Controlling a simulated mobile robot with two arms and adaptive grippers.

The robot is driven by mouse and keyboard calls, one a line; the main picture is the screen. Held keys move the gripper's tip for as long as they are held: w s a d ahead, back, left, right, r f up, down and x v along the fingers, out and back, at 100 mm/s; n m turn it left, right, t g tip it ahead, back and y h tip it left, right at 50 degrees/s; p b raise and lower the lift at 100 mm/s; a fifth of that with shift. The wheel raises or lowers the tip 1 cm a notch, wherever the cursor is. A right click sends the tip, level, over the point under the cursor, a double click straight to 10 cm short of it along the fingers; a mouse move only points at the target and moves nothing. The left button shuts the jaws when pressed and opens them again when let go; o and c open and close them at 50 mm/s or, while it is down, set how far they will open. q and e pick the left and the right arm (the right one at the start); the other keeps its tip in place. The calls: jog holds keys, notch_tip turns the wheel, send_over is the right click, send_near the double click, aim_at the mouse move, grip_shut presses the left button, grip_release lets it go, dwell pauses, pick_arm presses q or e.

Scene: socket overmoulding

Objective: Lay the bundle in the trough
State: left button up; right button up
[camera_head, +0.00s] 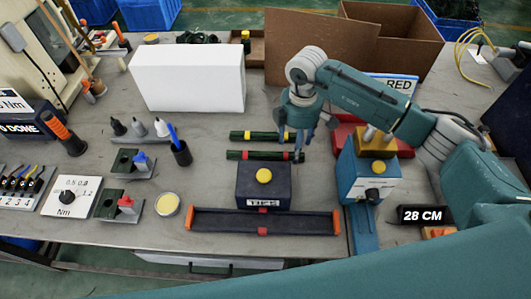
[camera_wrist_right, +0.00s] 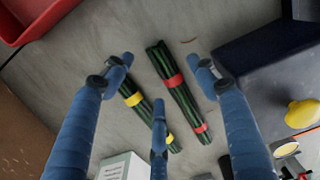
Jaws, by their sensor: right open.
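Two bundles of dark green strands lie side by side on the table. The red-banded bundle (camera_head: 257,156) is nearer the trough, and the yellow-banded bundle (camera_head: 254,135) lies behind it. In the right wrist view the red-banded bundle (camera_wrist_right: 176,84) and the yellow-banded bundle (camera_wrist_right: 147,117) both show below the fingers. The trough (camera_head: 290,222) is a long dark tray with orange ends at the front edge; it looks empty. My right gripper (camera_head: 298,132) is open above the right ends of the bundles; it also shows in the wrist view (camera_wrist_right: 161,88). My left gripper is not in view.
A dark box with a yellow button (camera_head: 264,178) stands between the bundles and the trough. A blue device (camera_head: 362,185) stands right of it, near my right arm. A white box (camera_head: 188,78) and a cardboard box (camera_head: 318,40) stand behind. A sign (camera_head: 400,84) reads RED; a display (camera_head: 423,215) reads 28 CM.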

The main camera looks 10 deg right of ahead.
jog(key=shift+f, duration=1.6)
jog(key=c, duration=1.3)
jog(key=shift+r, duration=0.1)
notch_tip(320, 180, up, 20)
jog(key=shift+f+b, duration=0.1)
jog(key=shift+b, duration=1.1)
